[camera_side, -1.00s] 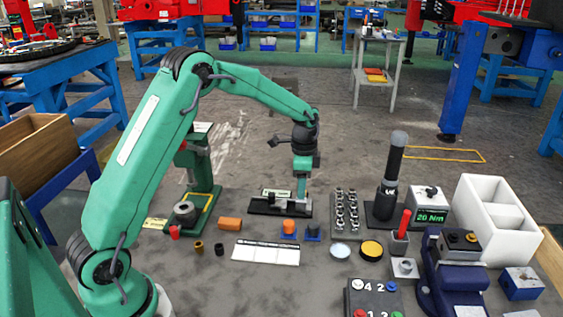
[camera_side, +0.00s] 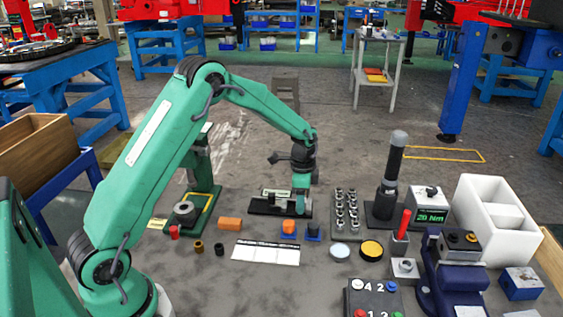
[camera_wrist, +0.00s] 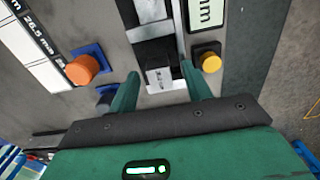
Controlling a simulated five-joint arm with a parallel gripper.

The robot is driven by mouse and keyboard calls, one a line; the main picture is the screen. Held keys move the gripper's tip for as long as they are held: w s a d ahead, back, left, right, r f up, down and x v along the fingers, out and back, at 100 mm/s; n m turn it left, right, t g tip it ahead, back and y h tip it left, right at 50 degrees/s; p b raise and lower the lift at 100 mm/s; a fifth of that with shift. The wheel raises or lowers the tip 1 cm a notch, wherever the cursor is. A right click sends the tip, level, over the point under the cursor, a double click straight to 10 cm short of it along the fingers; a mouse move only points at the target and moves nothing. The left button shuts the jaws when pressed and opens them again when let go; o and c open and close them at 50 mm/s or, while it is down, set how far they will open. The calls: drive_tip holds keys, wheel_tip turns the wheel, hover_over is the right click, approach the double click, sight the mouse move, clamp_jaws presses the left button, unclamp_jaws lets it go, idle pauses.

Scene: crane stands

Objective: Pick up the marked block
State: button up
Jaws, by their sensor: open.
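A small grey block with dark marks on its light face (camera_wrist: 160,77) shows in the wrist view, directly between my two fingers. My gripper (camera_wrist: 160,72) is open, with one finger on each side of the block. I cannot tell whether either finger touches it. In the side view my gripper (camera_side: 300,207) is low over the right end of a black stand (camera_side: 262,210). There the fingers and wrist hide the block.
An orange peg on a blue base (camera_wrist: 82,68) is left of the fingers, and a yellow knob (camera_wrist: 208,60) is close to the right finger. A rack of metal parts (camera_side: 345,210) stands right of the stand. A white label strip (camera_side: 266,251) lies in front.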

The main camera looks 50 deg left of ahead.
clamp_jaws()
drive_tip(key=shift+r, duration=0.15)
drive_tip(key=shift+r, duration=0.75)
wheel_tip(320, 180, up, 2)
drive_tip(key=shift+r, duration=0.15)
drive_tip(key=s+d+r, duration=0.4)
drive_tip(key=d+r, duration=0.3)
drive_tip(key=d, duration=0.3)
drive_tip(key=shift+s+d, duration=0.3)
drive_tip(key=shift+d, duration=0.1)
